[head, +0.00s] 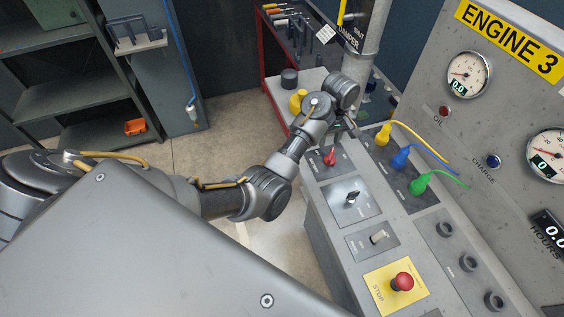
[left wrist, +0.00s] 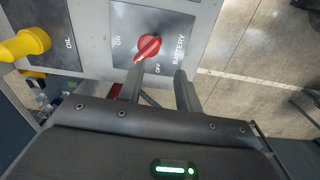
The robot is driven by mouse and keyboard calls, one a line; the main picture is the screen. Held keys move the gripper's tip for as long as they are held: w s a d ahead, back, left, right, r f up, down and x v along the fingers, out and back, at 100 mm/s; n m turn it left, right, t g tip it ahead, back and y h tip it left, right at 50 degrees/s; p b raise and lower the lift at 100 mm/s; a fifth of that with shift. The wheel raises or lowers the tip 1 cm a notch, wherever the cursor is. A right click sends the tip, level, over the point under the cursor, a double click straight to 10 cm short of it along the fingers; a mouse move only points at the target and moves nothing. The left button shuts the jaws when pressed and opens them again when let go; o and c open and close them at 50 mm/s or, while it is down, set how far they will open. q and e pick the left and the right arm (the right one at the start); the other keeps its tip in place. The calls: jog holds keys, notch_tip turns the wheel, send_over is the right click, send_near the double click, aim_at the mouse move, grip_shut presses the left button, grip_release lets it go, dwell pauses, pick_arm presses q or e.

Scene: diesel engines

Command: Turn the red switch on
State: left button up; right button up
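The red switch (head: 330,157) sits on the dark battery plate at the far end of the sloping console. In the left wrist view the red switch (left wrist: 149,46) lies between the ON and OFF labels, with its narrow end toward the lower left; I cannot tell which setting it is at. My left gripper (head: 346,130) is just above and beyond the switch. In the left wrist view the fingers of my left gripper (left wrist: 159,78) are apart and empty, with their tips just short of the switch and the left tip nearer it. My right gripper is not in view.
Yellow (head: 383,135), blue (head: 401,157) and green (head: 419,184) plugs with cables stand beside the switch. A key switch (head: 351,197), a toggle (head: 379,237) and a red stop button (head: 402,281) lie nearer along the console. The gauge panel (head: 505,115) rises at right.

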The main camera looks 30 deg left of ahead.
pick_arm(q)
jog(key=s+a+f+m+t, duration=0.1)
jog(key=s+a+f+m, duration=0.15)
jog(key=s+f, duration=0.45)
jog(key=s+a+f+m, duration=0.25)
jog(key=s+f, duration=0.25)
jog(key=s, duration=0.3)
jog(key=s+f+m+b, duration=0.1)
jog(key=s+f+b, duration=0.3)
jog(key=f, duration=1.1)
jog(key=shift+s+f+m, duration=0.3)
jog(key=shift+s+m, duration=0.1)
jog(key=shift+s, duration=0.1)
